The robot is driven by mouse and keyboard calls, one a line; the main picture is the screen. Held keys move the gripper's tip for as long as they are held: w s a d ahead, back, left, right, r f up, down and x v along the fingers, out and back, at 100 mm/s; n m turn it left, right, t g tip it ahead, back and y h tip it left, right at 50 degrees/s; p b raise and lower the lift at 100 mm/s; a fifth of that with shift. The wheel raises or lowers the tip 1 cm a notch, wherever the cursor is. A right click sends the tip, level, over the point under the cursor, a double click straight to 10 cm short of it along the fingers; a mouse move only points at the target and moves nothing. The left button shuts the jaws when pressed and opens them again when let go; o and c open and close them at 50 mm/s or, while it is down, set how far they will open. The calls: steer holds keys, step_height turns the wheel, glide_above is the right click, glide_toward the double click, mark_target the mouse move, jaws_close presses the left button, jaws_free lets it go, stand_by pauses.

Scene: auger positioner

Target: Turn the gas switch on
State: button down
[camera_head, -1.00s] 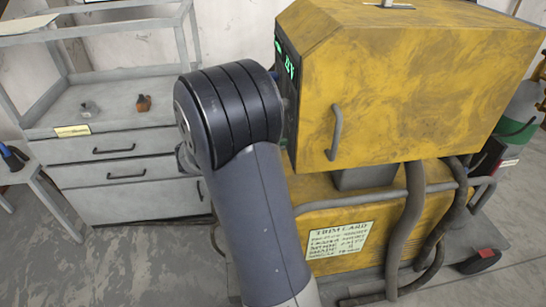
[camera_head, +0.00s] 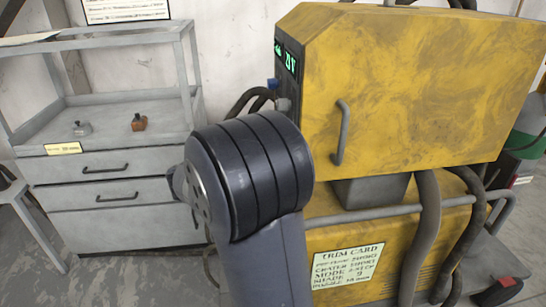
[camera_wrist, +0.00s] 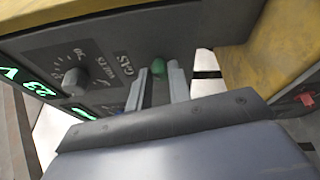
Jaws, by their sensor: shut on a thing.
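The gas switch (camera_wrist: 158,67) has a green tip and sits beside the "GAS" label on the dark control panel (camera_wrist: 112,92) of the yellow machine (camera_head: 420,85). In the wrist view, my gripper (camera_wrist: 157,76) has its two pale fingers on either side of the switch and is shut on it. The green tip shows between the fingertips. The lower part of the switch and which way it is set are hard to tell. In the head view, my arm hides my gripper and the switch.
A volts dial (camera_wrist: 74,80) and a lit green display (camera_wrist: 38,89) are on the panel beside the switch. Dark hoses (camera_head: 250,97) run behind my arm. A grey drawer cart (camera_head: 100,195) stands at the left with two small items on top. A trim card (camera_head: 347,265) is on the lower yellow body.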

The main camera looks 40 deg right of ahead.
stand_by(0.3)
steer(key=c, duration=1.3)
jaws_free()
steer(key=w+a, duration=0.1)
steer(key=a, duration=0.9)
steer(key=shift+w+a+p, duration=0.35)
steer(key=shift+p, duration=0.05)
steer(key=shift+d+f, duration=0.1)
steer(key=s+d, duration=0.1)
steer(key=d, duration=0.9)
steer(key=shift+s+d, duration=0.25)
steer(key=shift+s, duration=0.1)
